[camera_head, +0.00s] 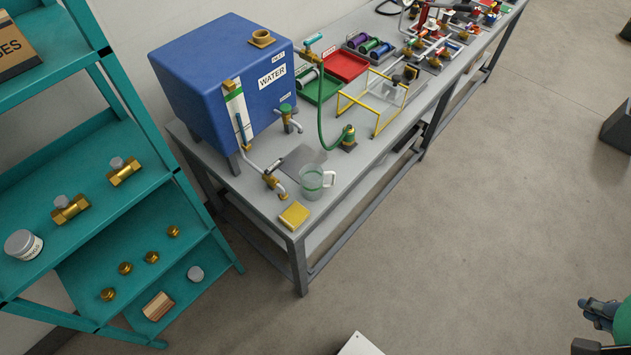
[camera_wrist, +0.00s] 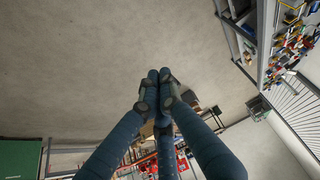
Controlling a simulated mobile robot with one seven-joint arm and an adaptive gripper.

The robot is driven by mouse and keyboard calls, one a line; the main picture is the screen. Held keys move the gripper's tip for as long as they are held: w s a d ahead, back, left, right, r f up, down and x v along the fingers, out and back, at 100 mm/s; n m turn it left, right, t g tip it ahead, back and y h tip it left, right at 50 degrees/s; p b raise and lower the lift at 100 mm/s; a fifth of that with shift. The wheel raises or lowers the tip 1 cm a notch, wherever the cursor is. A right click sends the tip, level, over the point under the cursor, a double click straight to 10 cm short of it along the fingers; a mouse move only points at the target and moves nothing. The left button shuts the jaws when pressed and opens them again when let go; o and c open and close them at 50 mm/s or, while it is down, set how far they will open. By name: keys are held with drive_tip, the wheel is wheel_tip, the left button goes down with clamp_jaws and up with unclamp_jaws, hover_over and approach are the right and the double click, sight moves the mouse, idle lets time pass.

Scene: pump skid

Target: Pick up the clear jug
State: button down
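The clear jug (camera_head: 311,187) stands upright near the left front end of the grey bench. It is see-through, with a green band and a pale handle on its right side. A bent pipe outlet with a brass valve (camera_head: 270,180) is just left of it. My gripper (camera_wrist: 157,88) shows in the wrist view with its blue fingers drawn together at the tips and nothing seen between them. In the head view part of my arm's end shows at the bottom right edge, far from the jug over the floor. The jug is not visible in the wrist view.
A yellow block (camera_head: 294,215) lies in front of the jug at the bench (camera_head: 365,160) corner. A blue water tank (camera_head: 222,85) stands behind. A green hose (camera_head: 327,125) and a yellow-framed guard (camera_head: 372,102) are to the right. A teal shelf (camera_head: 95,165) is at left. The floor (camera_head: 440,240) before the bench is clear.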

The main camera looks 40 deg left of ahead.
drive_tip(key=c, duration=0.6)
unclamp_jaws()
